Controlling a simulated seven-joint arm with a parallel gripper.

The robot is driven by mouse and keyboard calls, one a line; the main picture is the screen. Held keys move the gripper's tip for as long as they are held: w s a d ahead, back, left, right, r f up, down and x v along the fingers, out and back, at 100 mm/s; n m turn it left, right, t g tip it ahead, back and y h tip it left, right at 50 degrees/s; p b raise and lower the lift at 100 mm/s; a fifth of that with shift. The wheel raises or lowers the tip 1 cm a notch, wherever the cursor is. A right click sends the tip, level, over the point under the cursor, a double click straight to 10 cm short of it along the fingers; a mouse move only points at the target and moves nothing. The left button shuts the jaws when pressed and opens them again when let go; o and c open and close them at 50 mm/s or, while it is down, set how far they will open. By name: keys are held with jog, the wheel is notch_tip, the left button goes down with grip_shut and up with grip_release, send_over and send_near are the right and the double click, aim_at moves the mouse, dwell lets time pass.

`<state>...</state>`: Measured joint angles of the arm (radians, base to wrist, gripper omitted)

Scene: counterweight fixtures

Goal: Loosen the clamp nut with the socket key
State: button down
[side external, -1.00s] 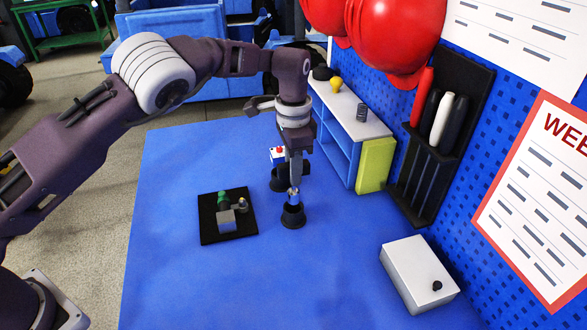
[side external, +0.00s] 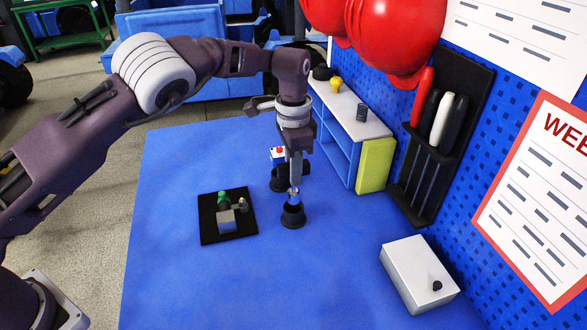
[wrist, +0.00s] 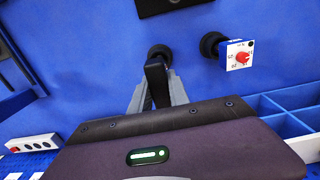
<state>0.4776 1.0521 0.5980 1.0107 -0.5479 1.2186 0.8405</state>
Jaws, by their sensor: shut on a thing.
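My gripper (side external: 294,187) points down over a round black stand (side external: 292,217) on the blue mat. In the wrist view the fingers (wrist: 158,88) close around a dark shaft, with the stand (wrist: 159,52) just beyond. I cannot tell which is the clamp nut.
A white box with a red dial (wrist: 240,57) stands by another black round base (wrist: 212,45), behind my gripper in the side view. A shelf (side external: 350,110) and a yellow panel (side external: 375,165) stand at right. A white box (side external: 418,275) is front right. The front mat is clear.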

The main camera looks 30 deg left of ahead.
jog(key=s+a+r+m, duration=0.2)
jog(key=a, duration=0.4)
jog(key=s+a+r+m, duration=0.2)
jog(key=a+r+m, duration=0.1)
jog(key=a, duration=0.4)
jog(key=shift+s+d+f, duration=0.1)
jog(key=shift+d+f, duration=0.05)
jog(key=shift+f, duration=1.2)
jog(key=shift+s+d+f, duration=0.1)
jog(key=shift+f, duration=1.25)
jog(key=shift+f, duration=1.55)
jog(key=n, duration=0.7)
